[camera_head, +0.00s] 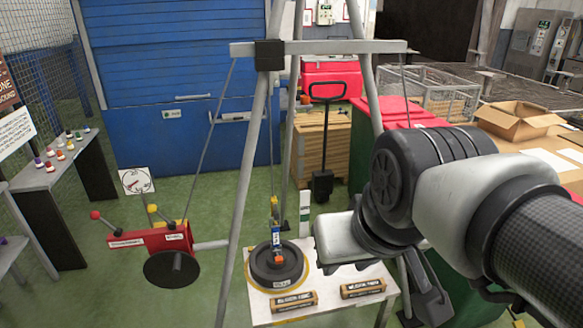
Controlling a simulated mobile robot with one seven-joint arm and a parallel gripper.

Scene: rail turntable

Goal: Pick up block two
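Two long brown wooden blocks with dark label plates lie on the white platform (336,306). The label print is small and blurred. The right block (362,288) seems to be block two. The left block (295,301) lies nearer the front edge, below a round black weight (277,264). My gripper (345,266) is at the end of my arm, above and slightly left of the right block in the picture. Only dark parts show under its pale housing. Whether the fingers are apart is unclear, and nothing is seen held in it.
A metal frame with slanted legs (238,220) straddles the platform, and a line hangs to the weight. A red winch (150,240) with a dark drum stands left. A red-topped green bench (400,112) and an open cardboard box (522,117) are at the right. Green floor is clear at lower left.

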